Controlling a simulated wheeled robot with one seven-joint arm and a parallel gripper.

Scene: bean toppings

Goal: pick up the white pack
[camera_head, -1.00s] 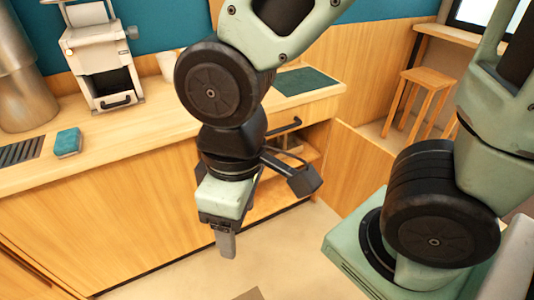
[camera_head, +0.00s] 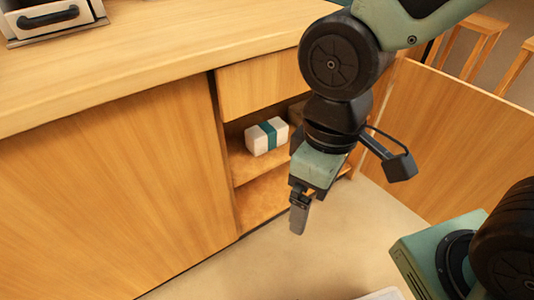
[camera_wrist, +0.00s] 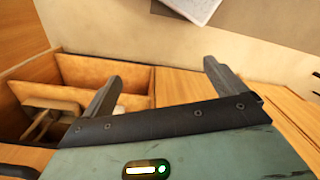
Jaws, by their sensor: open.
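The white pack (camera_head: 257,140) has a teal band around it and sits on the upper shelf (camera_head: 246,167) of an open cabinet bay in the head view. My gripper (camera_head: 299,215) points down in front of the bay, to the right of the pack and nearer to me, and is apart from it. In the wrist view my gripper (camera_wrist: 161,82) has its two fingers wide apart with nothing between them. A small white patch shows beside the left finger there; I cannot tell whether it is the pack.
A wooden counter (camera_head: 150,75) overhangs the cabinet. A brownish item, partly hidden, lies right of the pack on the shelf. A wooden panel (camera_head: 450,145) stands to the right, with stools behind it.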

